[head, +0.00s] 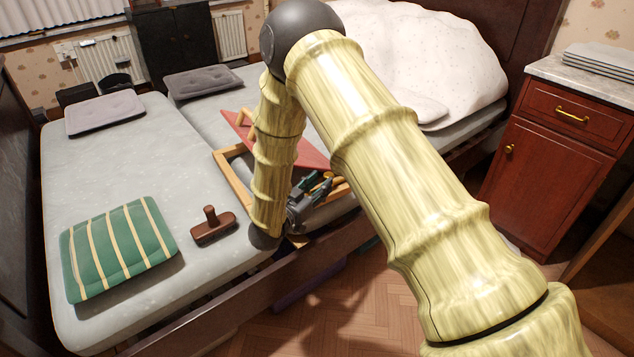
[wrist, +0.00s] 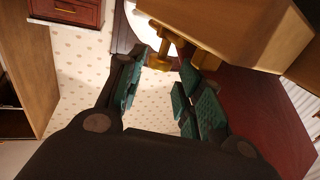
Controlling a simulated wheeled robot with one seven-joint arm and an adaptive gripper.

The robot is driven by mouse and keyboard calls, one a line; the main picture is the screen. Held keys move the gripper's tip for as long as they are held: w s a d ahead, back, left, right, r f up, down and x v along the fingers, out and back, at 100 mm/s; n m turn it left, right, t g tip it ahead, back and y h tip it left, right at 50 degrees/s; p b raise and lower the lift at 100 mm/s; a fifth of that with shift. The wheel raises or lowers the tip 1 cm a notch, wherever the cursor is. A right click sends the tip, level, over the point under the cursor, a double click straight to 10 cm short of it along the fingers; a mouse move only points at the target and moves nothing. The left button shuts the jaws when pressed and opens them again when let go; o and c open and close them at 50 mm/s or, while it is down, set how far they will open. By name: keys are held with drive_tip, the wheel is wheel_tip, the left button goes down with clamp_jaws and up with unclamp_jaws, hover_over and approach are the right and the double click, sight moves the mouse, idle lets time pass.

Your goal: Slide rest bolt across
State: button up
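The rest bolt (wrist: 163,46) is a brass-coloured piece on the edge of a wooden frame (wrist: 228,30), in the wrist view. My gripper (wrist: 167,66) is open, with its green-padded fingers apart and their tips close to the bolt's knob. The knob appears between the fingertips; I cannot tell whether either finger touches it. In the head view my gripper (head: 312,190) is at the front right of the wooden frame (head: 232,181), with a small yellow piece beside it. My arm hides part of the frame and its red panel (head: 308,150).
The frame lies on the bed (head: 160,110). A brown handled block (head: 213,230) and a green striped cushion (head: 118,247) lie to its left. Grey cushions (head: 104,111) lie farther back. A red bedside cabinet (head: 545,165) stands at right, beyond a floor gap.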

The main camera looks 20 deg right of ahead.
drive_tip(key=v, duration=0.3)
drive_tip(key=shift+p, duration=0.35)
idle(0.4)
